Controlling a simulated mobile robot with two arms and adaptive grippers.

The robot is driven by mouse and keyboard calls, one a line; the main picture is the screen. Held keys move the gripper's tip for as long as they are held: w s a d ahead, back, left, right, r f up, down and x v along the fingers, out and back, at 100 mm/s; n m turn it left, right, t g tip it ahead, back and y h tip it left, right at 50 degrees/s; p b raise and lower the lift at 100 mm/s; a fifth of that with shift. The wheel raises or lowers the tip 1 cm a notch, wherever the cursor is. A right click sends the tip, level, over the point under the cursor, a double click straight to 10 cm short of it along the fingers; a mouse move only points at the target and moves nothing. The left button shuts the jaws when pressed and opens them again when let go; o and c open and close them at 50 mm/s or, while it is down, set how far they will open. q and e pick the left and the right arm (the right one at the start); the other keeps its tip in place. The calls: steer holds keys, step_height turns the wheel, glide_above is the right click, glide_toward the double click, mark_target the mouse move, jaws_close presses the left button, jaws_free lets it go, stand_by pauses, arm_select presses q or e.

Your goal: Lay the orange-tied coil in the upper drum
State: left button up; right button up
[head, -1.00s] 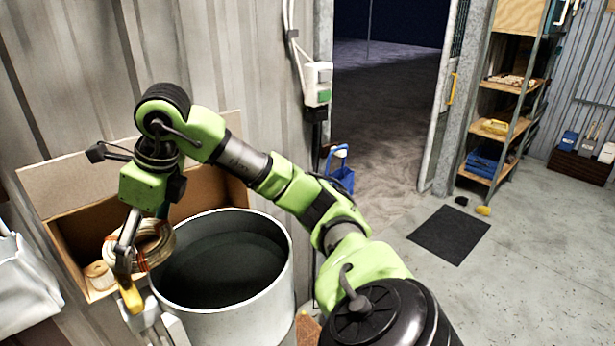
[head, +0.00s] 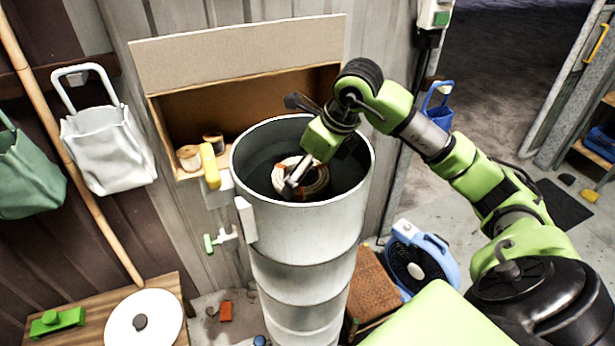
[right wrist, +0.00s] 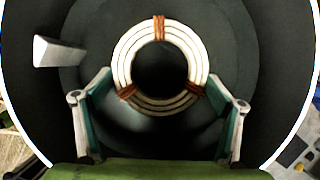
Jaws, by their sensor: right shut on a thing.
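The pale coil with orange ties (right wrist: 160,27) is held level between the two fingers of my right gripper (right wrist: 160,80), which touch its outer sides. In the head view the coil (head: 316,180) is inside the mouth of the upper drum (head: 305,228), below the rim, with my right gripper (head: 297,182) reaching down over it. The drum is tall, white outside and dark inside. In the right wrist view its dark interior (right wrist: 160,145) surrounds the coil. I cannot tell whether the coil touches the drum's bottom. My left gripper is not in view.
A cardboard box (head: 240,45) with rolls stands behind the drum. A yellow-handled item (head: 210,166) and a tap (head: 222,238) are to its left. A white lid (head: 143,320) lies on a wooden table. A blue fan (head: 420,260) stands to the right.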

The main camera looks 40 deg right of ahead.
steer(key=shift+f, duration=0.95)
steer(key=shift+d+f+b, duration=0.1)
steer(key=shift+f+b, duration=0.55)
steer(key=o, duration=1.1)
steer(key=shift+r, duration=0.1)
